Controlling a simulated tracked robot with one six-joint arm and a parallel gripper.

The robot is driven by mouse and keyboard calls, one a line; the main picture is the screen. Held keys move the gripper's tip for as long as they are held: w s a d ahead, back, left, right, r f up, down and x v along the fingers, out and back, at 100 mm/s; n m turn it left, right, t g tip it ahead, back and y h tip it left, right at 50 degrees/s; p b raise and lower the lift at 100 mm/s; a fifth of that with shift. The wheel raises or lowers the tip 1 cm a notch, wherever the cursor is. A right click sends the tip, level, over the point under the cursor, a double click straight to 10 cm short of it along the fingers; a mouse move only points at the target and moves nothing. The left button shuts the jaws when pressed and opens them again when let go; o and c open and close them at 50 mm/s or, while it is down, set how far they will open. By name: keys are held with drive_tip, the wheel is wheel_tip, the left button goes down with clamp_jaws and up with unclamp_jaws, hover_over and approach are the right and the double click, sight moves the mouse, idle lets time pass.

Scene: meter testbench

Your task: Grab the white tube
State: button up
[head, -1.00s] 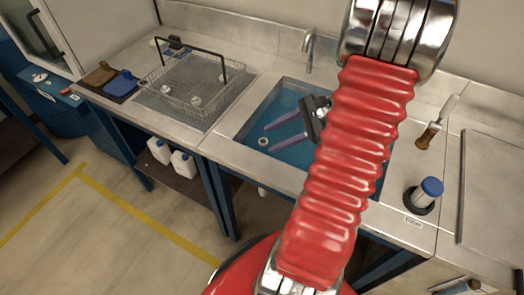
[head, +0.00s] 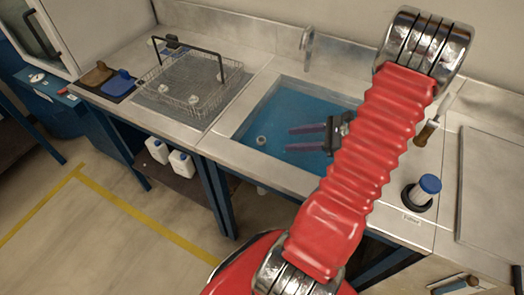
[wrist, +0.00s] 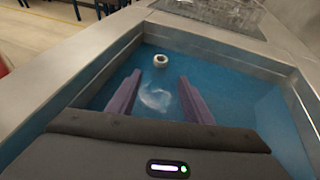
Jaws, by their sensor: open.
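How deep the tube stands in the water I cannot tell.
A wire basket (head: 190,112) with several small white items stands left of the sink. A faucet (head: 307,40) is behind it. A blue-capped container (head: 428,186) and a wooden-handled tool (head: 427,131) are on the right counter. The sink's metal rim surrounds the gripper's area.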

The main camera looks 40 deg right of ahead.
sight(261, 142)
drive_tip(key=x, duration=0.7)
drive_tip(key=shift+w+f, duration=0.15)
drive_tip(key=shift+w, duration=0.05)
drive_tip(key=shift+a, duration=0.15)
drive_tip(key=shift+x, duration=2.6)
drive_tip(key=shift+f, duration=0.1)
drive_tip(key=shift+c, duration=0.3)
clamp_jaws()
